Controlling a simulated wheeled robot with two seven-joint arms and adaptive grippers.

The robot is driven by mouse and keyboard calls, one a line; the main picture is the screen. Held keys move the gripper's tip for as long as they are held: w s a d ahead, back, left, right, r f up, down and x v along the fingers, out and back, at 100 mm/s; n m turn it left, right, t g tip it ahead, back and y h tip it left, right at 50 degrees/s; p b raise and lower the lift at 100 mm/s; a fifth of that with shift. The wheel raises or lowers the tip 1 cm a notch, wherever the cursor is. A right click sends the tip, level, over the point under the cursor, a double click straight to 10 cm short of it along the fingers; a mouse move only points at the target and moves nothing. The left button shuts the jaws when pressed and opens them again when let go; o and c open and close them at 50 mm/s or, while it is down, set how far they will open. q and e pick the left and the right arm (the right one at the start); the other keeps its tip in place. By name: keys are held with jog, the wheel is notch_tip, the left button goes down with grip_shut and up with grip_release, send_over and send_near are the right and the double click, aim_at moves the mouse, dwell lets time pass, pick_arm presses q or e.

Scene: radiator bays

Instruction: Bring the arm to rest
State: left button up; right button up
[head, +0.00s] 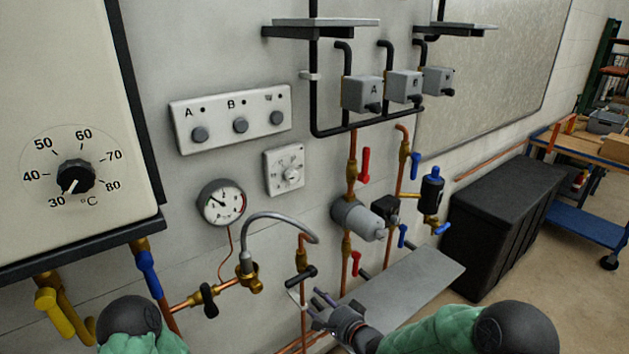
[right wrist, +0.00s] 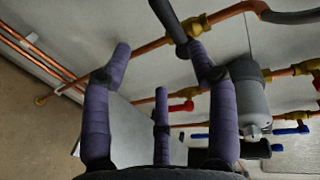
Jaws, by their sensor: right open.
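My right arm (head: 440,325), with a green sleeve, comes in from the lower right. Its gripper (head: 322,304) is low in front of the wall pipes, just right of and below a black lever handle (head: 300,275) on a copper pipe. In the right wrist view the purple-grey fingers (right wrist: 158,60) are spread open with nothing between them. A black handle (right wrist: 170,22) is close to the right fingertip there; I cannot tell if they touch. Part of my left arm (head: 130,318) shows at the lower left; its gripper is out of view.
A grey pump (head: 358,218) and red and blue valve levers are above the right hand. A grey shelf (head: 410,290) lies beside it. A filling hose (head: 283,219) arches to its left. A black chest (head: 503,225) and a blue cart (head: 580,205) stand at right, with open floor before them.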

jog(key=s+d+f+n+g+h, duration=0.25)
jog(key=s+f, duration=0.35)
jog(key=f, duration=0.4)
jog(key=s+d+f+n+g+h, duration=0.1)
jog(key=s+d+f+g+h, duration=0.15)
jog(key=s+f, duration=0.5)
jog(key=s+d+f+n+g, duration=0.1)
jog(key=s+f+n+g, duration=0.1)
jog(key=s+f, duration=0.3)
jog(key=s+d+f+n+g, duration=0.1)
jog(key=s+f+n+g, duration=0.2)
jog(key=s, duration=1)
jog(key=shift+s+f+g, duration=0.25)
jog(key=shift+f+g, duration=0.6)
jog(key=shift+g, duration=0.25)
jog(key=shift+d, duration=0.1)
